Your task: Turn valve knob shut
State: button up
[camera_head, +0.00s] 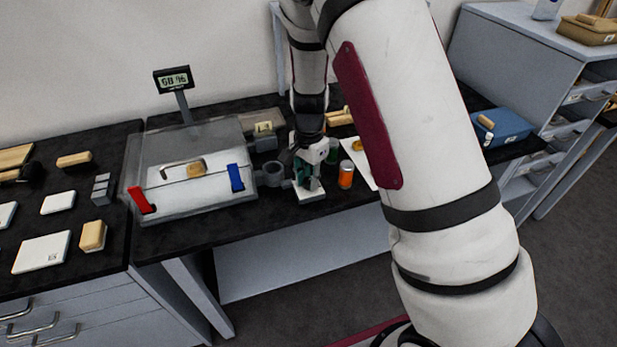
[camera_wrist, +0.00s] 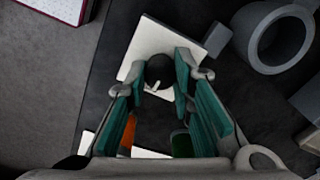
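The black round valve knob (camera_wrist: 159,71) has a white pointer mark and sits on a white square plate (camera_wrist: 150,45), seen in the wrist view. My gripper (camera_wrist: 160,74) has green-padded fingers, one on each side of the knob. The fingers are spread, with the knob between their tips; I cannot tell whether either pad touches it. In the head view my gripper (camera_head: 308,180) points down over the white plate (camera_head: 312,195) at the bench's front edge, and hides the knob.
A clear box (camera_head: 215,207) with red (camera_head: 143,201) and blue (camera_head: 236,178) handles stands left of the plate. A display (camera_head: 174,80) above it reads about 68 %. A grey ring (camera_head: 272,170) and an orange jar (camera_head: 346,175) flank my gripper. A blue box (camera_head: 503,127) lies right.

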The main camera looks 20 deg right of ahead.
grip_shut()
jog(key=n, duration=0.4)
jog(key=shift+n+b, duration=0.3)
jog(key=shift+n, duration=0.1)
jog(key=n, duration=0.4)
jog(key=shift+w+n+b, duration=0.1)
jog(key=shift+n+b, duration=0.2)
jog(key=n, duration=0.4)
jog(key=shift+n, duration=2.3)
jog(key=o, duration=1)
grip_release()
